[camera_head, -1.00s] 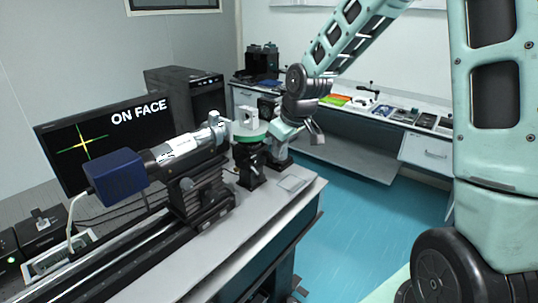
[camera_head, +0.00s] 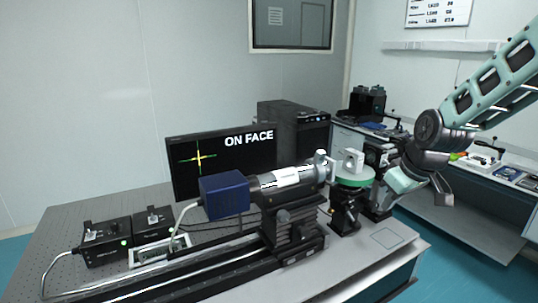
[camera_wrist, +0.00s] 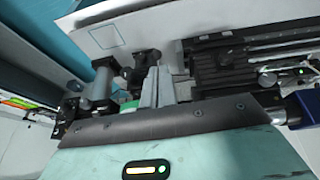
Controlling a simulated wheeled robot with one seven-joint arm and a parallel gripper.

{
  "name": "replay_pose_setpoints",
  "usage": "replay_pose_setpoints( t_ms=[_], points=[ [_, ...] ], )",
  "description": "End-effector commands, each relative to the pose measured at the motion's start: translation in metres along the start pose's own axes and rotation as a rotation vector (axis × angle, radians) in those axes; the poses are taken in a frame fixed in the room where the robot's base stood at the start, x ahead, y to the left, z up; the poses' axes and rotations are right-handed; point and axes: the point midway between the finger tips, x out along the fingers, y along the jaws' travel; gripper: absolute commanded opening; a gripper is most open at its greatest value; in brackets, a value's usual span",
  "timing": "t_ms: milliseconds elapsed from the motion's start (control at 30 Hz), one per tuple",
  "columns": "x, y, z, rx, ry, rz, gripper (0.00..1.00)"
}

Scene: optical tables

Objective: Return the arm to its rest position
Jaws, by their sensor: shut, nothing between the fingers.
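My gripper (camera_head: 398,182) is at the right in the head view, with the arm reaching in from the upper right. It is low beside the round green-topped stage (camera_head: 353,176), over the right end of the optical table (camera_head: 330,285). In the wrist view my gripper (camera_wrist: 158,85) has its grey fingers together, with nothing between them. Whether it touches the stage or a post beside it cannot be told.
A white cylinder (camera_head: 287,178) with a blue box (camera_head: 224,195) sits on a rail left of the stage. The monitor (camera_head: 215,160) behind reads "ON FACE". A black computer case (camera_head: 296,130) stands behind. A side bench (camera_head: 500,184) runs along the right wall.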

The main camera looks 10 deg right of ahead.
Motion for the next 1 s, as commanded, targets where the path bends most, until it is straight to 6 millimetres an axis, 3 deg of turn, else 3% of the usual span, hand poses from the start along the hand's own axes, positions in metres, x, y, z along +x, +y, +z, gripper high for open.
replay_pose_setpoints(
  t_ms=[167, 267, 400, 500, 633, 800, 1000],
  points=[
    [0.003, -0.074, 0.010, -0.069, -0.055, -0.057, 0.00],
    [0.000, -0.130, 0.029, -0.115, -0.106, -0.095, 0.00],
    [-0.009, -0.196, 0.066, -0.178, -0.180, -0.134, 0.00],
    [-0.017, -0.234, 0.098, -0.223, -0.231, -0.152, 0.00],
    [-0.028, -0.269, 0.139, -0.272, -0.288, -0.165, 0.00],
    [-0.037, -0.289, 0.175, -0.310, -0.336, -0.167, 0.00],
    [-0.041, -0.294, 0.186, -0.319, -0.351, -0.166, 0.00]
  ],
)
